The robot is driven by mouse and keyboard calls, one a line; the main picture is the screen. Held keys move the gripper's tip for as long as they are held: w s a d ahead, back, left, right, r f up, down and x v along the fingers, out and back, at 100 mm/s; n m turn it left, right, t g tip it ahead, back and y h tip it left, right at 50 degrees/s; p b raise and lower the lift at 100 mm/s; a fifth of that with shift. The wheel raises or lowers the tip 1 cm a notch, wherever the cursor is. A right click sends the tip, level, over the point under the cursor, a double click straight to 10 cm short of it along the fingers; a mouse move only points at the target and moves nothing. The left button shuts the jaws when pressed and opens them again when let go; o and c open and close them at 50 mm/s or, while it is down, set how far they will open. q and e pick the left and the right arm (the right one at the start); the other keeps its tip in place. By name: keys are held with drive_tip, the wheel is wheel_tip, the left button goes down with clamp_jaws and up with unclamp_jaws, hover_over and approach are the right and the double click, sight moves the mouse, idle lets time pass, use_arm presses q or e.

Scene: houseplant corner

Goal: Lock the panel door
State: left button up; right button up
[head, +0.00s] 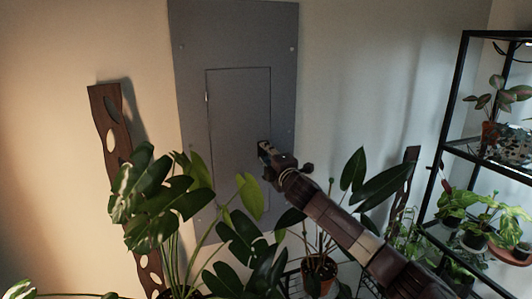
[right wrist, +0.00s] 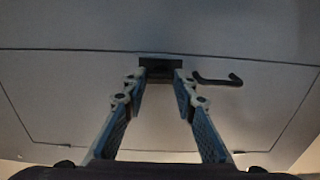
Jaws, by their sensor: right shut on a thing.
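The grey panel door (head: 228,110) is set in a taller grey panel (head: 235,35) on the wall. It looks closed, its edges flush with the panel as far as I can see. Leaves hide its lower part. My right gripper (head: 264,150) is at the door's right edge. In the right wrist view its two fingertips (right wrist: 160,76) are closed in on a small dark block, the latch (right wrist: 160,63), by the door's seam. The panel door (right wrist: 65,95) fills much of that view. A black bent handle (right wrist: 217,80) sits beside the fingers. My left gripper is not in view.
Large-leaved plants (head: 150,190) stand in front of the panel's lower part. A potted plant (head: 319,270) is below my right arm. A dark wooden plank with holes (head: 105,105) leans at left. A black shelf (head: 455,95) with plants stands at right.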

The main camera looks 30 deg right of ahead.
drive_tip(key=shift+c, duration=0.2)
drive_tip(key=o, duration=1.2)
drive_tip(key=shift+c, duration=0.2)
drive_tip(key=v, duration=1.2)
